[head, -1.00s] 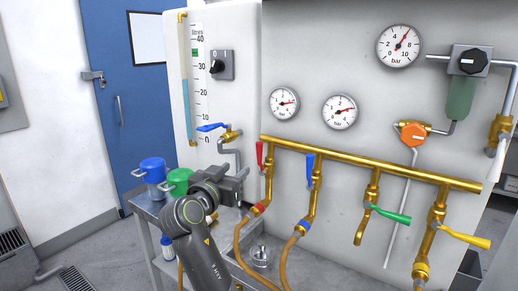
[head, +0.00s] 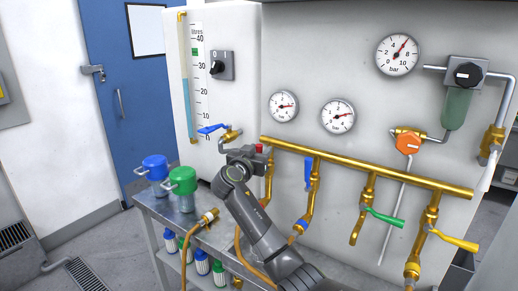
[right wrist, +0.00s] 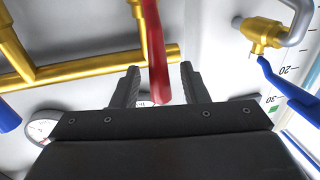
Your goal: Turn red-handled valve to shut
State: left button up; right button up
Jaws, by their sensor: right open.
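The red-handled valve is on the left end of the brass manifold. Its red handle (head: 259,148) points up in the head view, mostly hidden behind my right gripper (head: 247,157). In the right wrist view the red handle (right wrist: 156,50) comes down from the top edge and lies between the two fingers of my right gripper (right wrist: 159,85). The fingers are open, one on each side of the handle, with a gap visible around it. Whether either finger touches it I cannot tell. My left gripper is not in view.
A blue-handled tap (head: 212,129) is close by on the left, also in the right wrist view (right wrist: 285,90). A blue valve handle (head: 308,173) stands to the right on the brass manifold (head: 370,168). Blue (head: 155,163) and green (head: 183,178) lidded pots stand on the bench.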

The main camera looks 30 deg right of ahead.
jog(key=shift+w, duration=0.1)
grip_shut()
jog(key=shift+d, duration=0.1)
dwell(0.3)
